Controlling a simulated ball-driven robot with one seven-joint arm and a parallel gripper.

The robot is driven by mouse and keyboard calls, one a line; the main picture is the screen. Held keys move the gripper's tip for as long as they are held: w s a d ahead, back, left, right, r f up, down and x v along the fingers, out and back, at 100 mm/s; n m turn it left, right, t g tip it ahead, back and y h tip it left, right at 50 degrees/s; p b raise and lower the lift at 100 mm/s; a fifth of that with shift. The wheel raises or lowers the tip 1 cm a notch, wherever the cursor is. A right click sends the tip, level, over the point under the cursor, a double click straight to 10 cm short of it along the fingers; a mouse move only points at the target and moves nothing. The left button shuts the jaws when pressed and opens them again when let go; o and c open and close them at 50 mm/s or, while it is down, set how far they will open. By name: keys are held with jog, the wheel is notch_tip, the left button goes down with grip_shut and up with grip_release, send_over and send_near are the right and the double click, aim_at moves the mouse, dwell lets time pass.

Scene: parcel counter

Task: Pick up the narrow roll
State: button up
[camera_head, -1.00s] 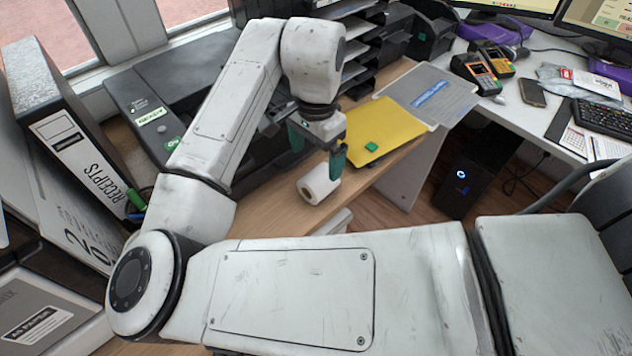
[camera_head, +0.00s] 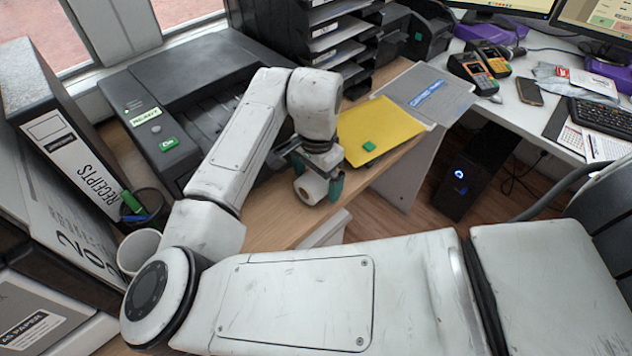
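A white roll (camera_head: 310,189) with a brown core lies on its side on the wooden counter (camera_head: 262,229), near its front edge. It is the only roll I can make out. My gripper (camera_head: 317,176) is low over it, with one green fingertip on each side. The fingers look spread about as wide as before, so the gripper appears open around the roll. My wrist hides the top and back of the roll, and contact with the fingers is not clear.
A yellow folder (camera_head: 383,126) with a small green object lies right of the gripper. A black printer (camera_head: 185,65) stands behind left. A pen cup, a white mug (camera_head: 138,250) and a receipts binder (camera_head: 72,165) are at the left. The counter ends just right of the roll.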

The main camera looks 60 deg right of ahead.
jog(key=c, duration=1.2)
jog(key=shift+r, duration=0.45)
notch_tip(320, 180, up, 2)
jog(key=shift+r, duration=0.1)
jog(key=s+a+r+p, duration=0.1)
jog(key=s+a+r, duration=0.1)
jog(key=s+r, duration=0.3)
jog(key=s+a+r+p, duration=0.1)
jog(key=s+a+r, duration=0.2)
jog(key=s+r, duration=0.2)
jog(key=s, duration=0.3)
jog(key=shift+a, duration=0.3)
